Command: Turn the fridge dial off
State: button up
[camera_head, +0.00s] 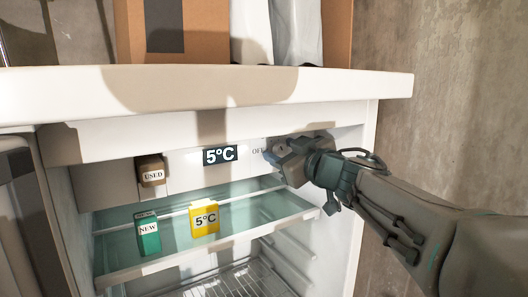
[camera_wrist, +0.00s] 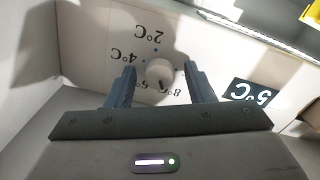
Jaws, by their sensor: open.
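The fridge dial (camera_wrist: 159,73) is a round white knob on the white panel inside the fridge top. In the wrist view the panel is upside down, with 2°C, 4°C, 6°C and 8°C marks around the knob. A dark mark on the knob seems to point down in the picture, between 6°C and 8°C. My gripper (camera_wrist: 160,69) is open, one finger on each side of the knob; I cannot tell whether they touch it. In the head view my gripper (camera_head: 276,156) is at the panel and hides the dial. The OFF label (camera_head: 258,151) shows just left of it.
A 5°C display (camera_head: 220,155) sits left of the dial. A brown USED box (camera_head: 151,170) hangs or stands by the panel. A green NEW box (camera_head: 148,234) and a yellow 5°C box (camera_head: 204,217) stand on the glass shelf (camera_head: 165,257). The white fridge top (camera_head: 330,82) overhangs my gripper.

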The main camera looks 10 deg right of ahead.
jog(key=c, duration=1)
jog(key=shift+n, duration=0.3)
jog(key=n+b, duration=0.1)
jog(key=n, duration=0.4)
jog(key=shift+f, duration=0.15)
jog(key=n+b, duration=0.2)
jog(key=n, duration=0.4)
jog(key=shift+n+b, duration=0.3)
jog(key=o, duration=1)
